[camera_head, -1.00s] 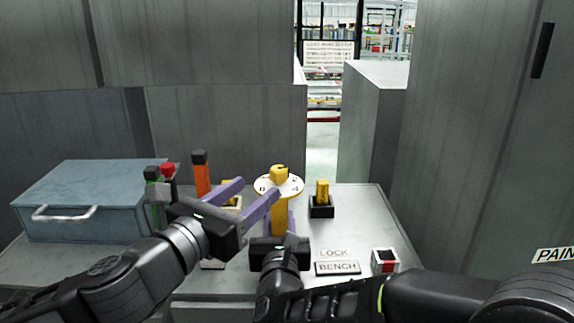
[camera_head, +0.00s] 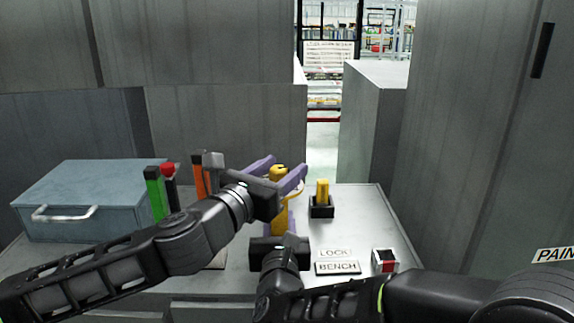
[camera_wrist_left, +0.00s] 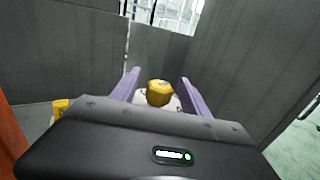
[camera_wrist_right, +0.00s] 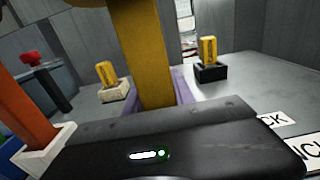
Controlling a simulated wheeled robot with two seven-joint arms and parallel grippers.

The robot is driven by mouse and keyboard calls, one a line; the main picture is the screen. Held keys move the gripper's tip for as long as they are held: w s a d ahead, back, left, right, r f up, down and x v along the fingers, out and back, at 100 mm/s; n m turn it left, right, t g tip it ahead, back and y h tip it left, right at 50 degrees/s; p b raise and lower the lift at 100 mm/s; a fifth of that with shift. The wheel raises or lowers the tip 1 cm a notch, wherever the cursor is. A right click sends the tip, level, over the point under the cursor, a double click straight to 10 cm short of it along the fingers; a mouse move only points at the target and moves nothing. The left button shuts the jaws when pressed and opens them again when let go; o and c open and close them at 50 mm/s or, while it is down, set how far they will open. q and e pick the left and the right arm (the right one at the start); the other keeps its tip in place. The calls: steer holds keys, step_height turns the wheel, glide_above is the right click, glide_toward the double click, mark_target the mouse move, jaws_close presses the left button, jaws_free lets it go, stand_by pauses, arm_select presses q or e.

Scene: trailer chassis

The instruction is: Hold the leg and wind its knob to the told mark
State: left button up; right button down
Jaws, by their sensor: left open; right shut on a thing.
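The yellow leg (camera_wrist_right: 142,50) stands upright on the bench; my right gripper (camera_wrist_right: 150,102) is shut around its lower part. The yellow knob (camera_wrist_left: 159,92) tops the leg, above a white marked dial (camera_wrist_left: 174,103). My left gripper (camera_head: 282,172) is open, its purple fingers on either side of the knob with gaps showing in the left wrist view. In the head view the left gripper hides most of the dial, so its marks cannot be read.
A yellow piece in a black block (camera_head: 321,207) stands right of the leg. Green (camera_head: 155,193) and orange (camera_head: 199,178) handles and a blue toolbox (camera_head: 85,200) are at left.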

arm_select(q)
steer(key=shift+x, duration=1.1)
jaws_close()
